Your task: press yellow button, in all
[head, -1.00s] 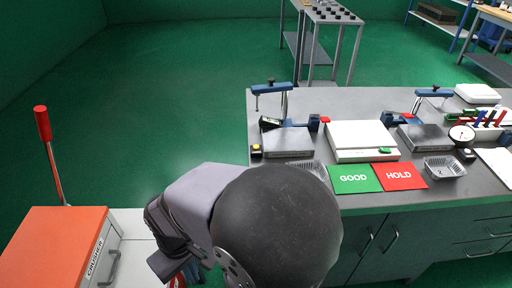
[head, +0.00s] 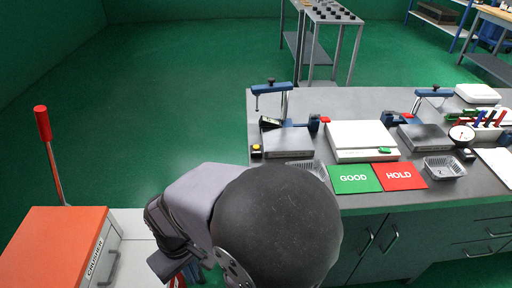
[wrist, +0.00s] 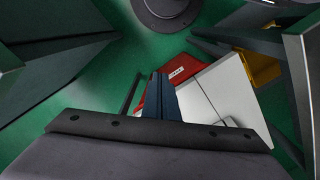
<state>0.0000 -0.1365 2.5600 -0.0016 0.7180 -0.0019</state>
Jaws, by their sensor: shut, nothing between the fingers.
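The yellow button (head: 256,148) sits on a small dark box at the left end of the grey bench in the head view, beside a grey press plate (head: 289,142). One foil tray (head: 318,168) lies just in front of that plate, partly hidden by my arm. Another foil tray (head: 443,167) stands farther right on the bench. In the wrist view my gripper (wrist: 158,78) is shut and empty, with its fingers together. It is over the floor area with a red and white cabinet below, and the button is not in that view. My fingertips are not visible in the head view.
A green GOOD card (head: 353,179) and a red HOLD card (head: 400,176) lie at the bench's front edge. A white scale (head: 360,138) stands behind them. A blue clamp press (head: 272,88) rises behind the left plate. An orange-topped cabinet (head: 50,245) with a red lever is at the left.

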